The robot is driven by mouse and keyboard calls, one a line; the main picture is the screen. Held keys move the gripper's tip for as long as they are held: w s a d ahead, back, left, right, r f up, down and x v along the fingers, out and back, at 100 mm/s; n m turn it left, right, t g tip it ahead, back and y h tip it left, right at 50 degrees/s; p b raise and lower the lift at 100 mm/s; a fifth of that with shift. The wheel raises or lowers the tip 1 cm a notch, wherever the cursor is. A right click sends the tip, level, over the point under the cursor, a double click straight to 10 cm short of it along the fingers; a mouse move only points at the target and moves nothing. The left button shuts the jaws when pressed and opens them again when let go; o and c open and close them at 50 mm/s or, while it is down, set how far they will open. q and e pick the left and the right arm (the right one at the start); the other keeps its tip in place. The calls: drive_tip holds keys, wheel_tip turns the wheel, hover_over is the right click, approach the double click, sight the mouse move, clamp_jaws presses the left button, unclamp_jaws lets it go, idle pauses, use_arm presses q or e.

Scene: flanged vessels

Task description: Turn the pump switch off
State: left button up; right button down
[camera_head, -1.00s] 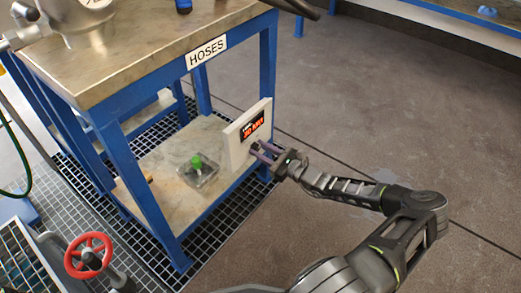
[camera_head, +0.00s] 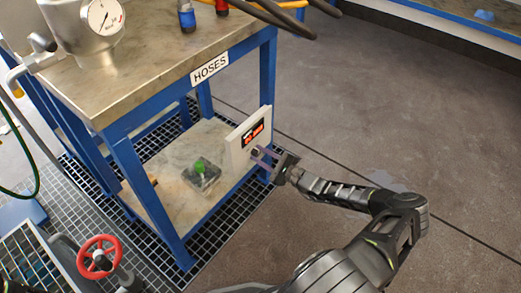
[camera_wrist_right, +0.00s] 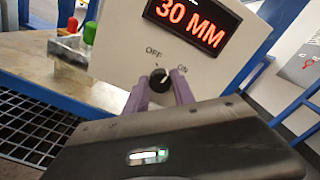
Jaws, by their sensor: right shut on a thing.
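The pump switch is a black round knob (camera_wrist_right: 159,81) on the front of a white panel, between an OFF label at upper left and an ON label at right. A small light mark on the knob points up and right, roughly toward ON. The white panel (camera_head: 238,157) stands on the lower shelf in the head view. My right gripper (camera_wrist_right: 160,88) has its purple fingers on either side of the knob, shut on it. In the head view the right gripper (camera_head: 263,155) is at the panel's face and hides most of the knob. My left gripper is not in view.
A red display (camera_wrist_right: 188,22) above the knob reads "30 MM". A box with a green knob (camera_head: 201,173) sits on the lower shelf (camera_head: 180,222). The blue bench leg (camera_head: 267,85) rises close beside the panel. A red valve wheel (camera_head: 97,257) is at lower left; open floor lies right.

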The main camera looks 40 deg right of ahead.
drive_tip(key=n+p, duration=0.3)
drive_tip(key=n, duration=0.2)
drive_tip(key=shift+a+n, duration=0.1)
drive_tip(key=shift+n, duration=0.2)
drive_tip(key=shift+f+n+p, duration=0.1)
drive_tip(key=shift+n+p, duration=0.85)
drive_tip(key=shift+n, duration=1.25)
drive_tip(key=c, duration=1.1)
unclamp_jaws()
drive_tip(key=shift+o, duration=0.2)
drive_tip(key=shift+s, duration=0.1)
drive_tip(key=p+v, duration=0.1)
drive_tip(key=v, duration=0.6)
drive_tip(key=shift+s+p, duration=0.35)
drive_tip(key=shift+p, duration=0.05)
